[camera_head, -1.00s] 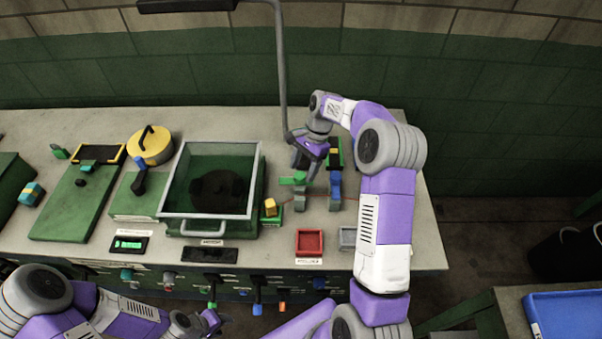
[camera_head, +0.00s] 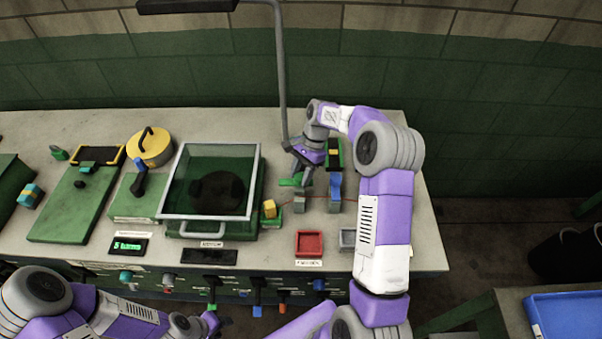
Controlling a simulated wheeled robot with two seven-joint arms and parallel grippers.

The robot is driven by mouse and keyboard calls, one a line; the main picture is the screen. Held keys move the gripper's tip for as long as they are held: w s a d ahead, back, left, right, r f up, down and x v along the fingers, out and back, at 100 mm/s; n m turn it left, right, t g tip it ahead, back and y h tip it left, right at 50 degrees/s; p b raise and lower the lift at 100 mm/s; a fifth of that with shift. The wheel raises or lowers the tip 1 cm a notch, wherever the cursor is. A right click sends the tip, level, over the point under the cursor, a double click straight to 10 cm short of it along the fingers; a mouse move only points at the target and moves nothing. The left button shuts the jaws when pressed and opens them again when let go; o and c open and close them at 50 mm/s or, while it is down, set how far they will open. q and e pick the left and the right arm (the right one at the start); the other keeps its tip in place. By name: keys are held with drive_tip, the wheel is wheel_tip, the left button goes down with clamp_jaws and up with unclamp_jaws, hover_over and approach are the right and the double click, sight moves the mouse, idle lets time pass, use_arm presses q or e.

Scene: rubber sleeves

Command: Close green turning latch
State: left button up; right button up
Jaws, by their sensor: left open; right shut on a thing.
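The green turning latch (camera_head: 289,182) is a small green piece on top of a grey post (camera_head: 300,201), right of the glass-topped box on the bench. My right gripper (camera_head: 306,182) reaches down from the far side and is shut on the latch, though its fingers partly hide the contact. A blue latch (camera_head: 335,187) on a similar grey post stands just right of it. My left gripper (camera_head: 212,322) is low at the bottom of the view, open, in front of the bench and away from the latch.
The glass-topped box (camera_head: 210,182) stands left of the latch, with a yellow block (camera_head: 269,208) beside it. A red tray (camera_head: 309,243) and a grey tray (camera_head: 347,238) lie in front. A lamp pole (camera_head: 281,75) rises behind the latch. My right forearm covers the bench's right side.

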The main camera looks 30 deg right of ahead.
drive_tip(key=n+g+p, duration=0.1)
drive_tip(key=n+p, duration=0.2)
drive_tip(key=shift+w+r+n+h, duration=0.1)
drive_tip(key=shift+r+n+h, duration=0.05)
drive_tip(key=shift+n+h, duration=0.25)
drive_tip(key=n+p, duration=0.1)
drive_tip(key=n, duration=0.1)
drive_tip(key=n+g+h, duration=0.1)
drive_tip(key=n, duration=0.1)
drive_tip(key=shift+w+a+n+p, duration=0.1)
drive_tip(key=shift+w+n+p, duration=0.05)
drive_tip(key=shift+n+p, duration=0.2)
drive_tip(key=n, duration=0.2)
drive_tip(key=n+g+h, duration=0.1)
drive_tip(key=n, duration=0.1)
drive_tip(key=shift+a+h+p, duration=0.1)
drive_tip(key=shift+h+p, duration=0.2)
drive_tip(key=shift+a+n+h, duration=0.1)
drive_tip(key=shift+n+h, duration=0.4)
drive_tip(key=shift+n, duration=0.85)
drive_tip(key=shift+a+n+h, duration=0.1)
drive_tip(key=shift+n+h, duration=0.4)
drive_tip(key=shift+n, duration=0.8)
drive_tip(key=o, duration=1.1)
drive_tip(key=shift+c, duration=0.2)
